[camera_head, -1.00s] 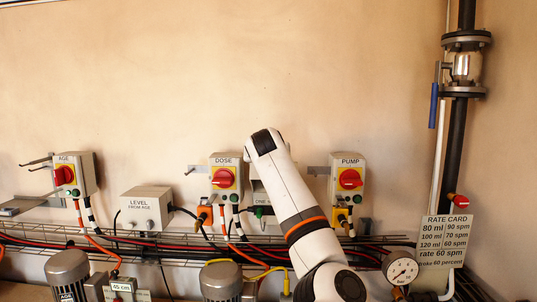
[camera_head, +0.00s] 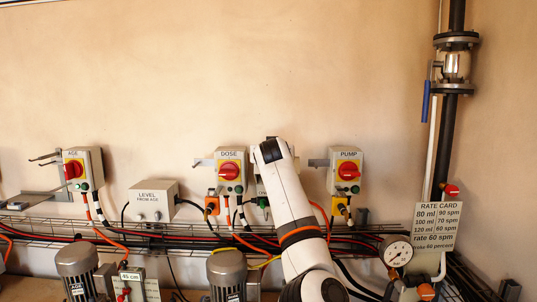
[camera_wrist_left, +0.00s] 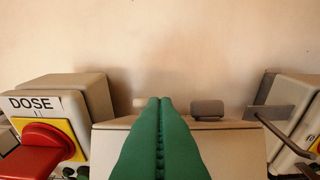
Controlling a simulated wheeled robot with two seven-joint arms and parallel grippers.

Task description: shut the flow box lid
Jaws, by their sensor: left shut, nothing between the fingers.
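The pale box (camera_wrist_left: 232,153) between the DOSE and PUMP switch boxes fills the lower middle of the left wrist view; I take it for the flow box. A pale strip runs along its upper edge, with a small grey block (camera_wrist_left: 207,108) at the back. Whether its lid is up or down I cannot tell. My left gripper's green fingers (camera_wrist_left: 160,105) are shut and empty in front of it, hiding its middle. In the head view my white arm covers most of this box (camera_head: 261,188). My right gripper is not in view.
The DOSE box (camera_head: 230,172) with its red knob stands close on the left, the PUMP box (camera_head: 346,172) on the right. A wire cable tray (camera_head: 60,238) with cables runs below. A gauge (camera_head: 397,251) and motor (camera_head: 227,270) sit lower. The wall above is clear.

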